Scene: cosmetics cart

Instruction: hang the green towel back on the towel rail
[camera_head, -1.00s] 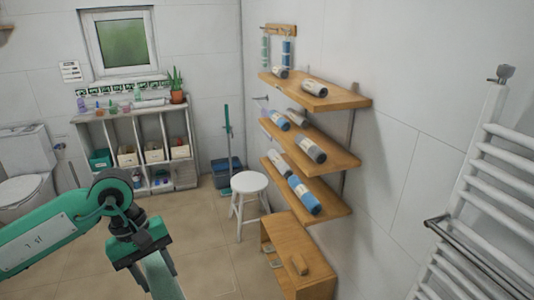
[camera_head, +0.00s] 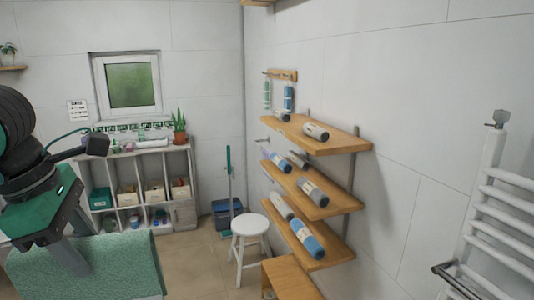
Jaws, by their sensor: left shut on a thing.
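The green towel (camera_head: 120,265) is a pale green, textured cloth at the bottom left of the head view. My left gripper (camera_head: 72,252) is shut on it from above, and the cloth spreads out to the right of the fingers. Its lower part is cut off by the picture's bottom edge. The white ladder-like towel rail (camera_head: 485,225) is on the wall at the far right, with a thin dark metal bar (camera_head: 445,274) at its front. The towel and the rail are far apart in the picture. My right gripper is not in view.
Wooden wall shelves (camera_head: 320,203) with several rolled towels jut out between the towel and the rail. A white stool (camera_head: 250,225) and a low wooden cabinet (camera_head: 290,280) stand below them. A white cubby unit (camera_head: 150,160) stands at the back wall.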

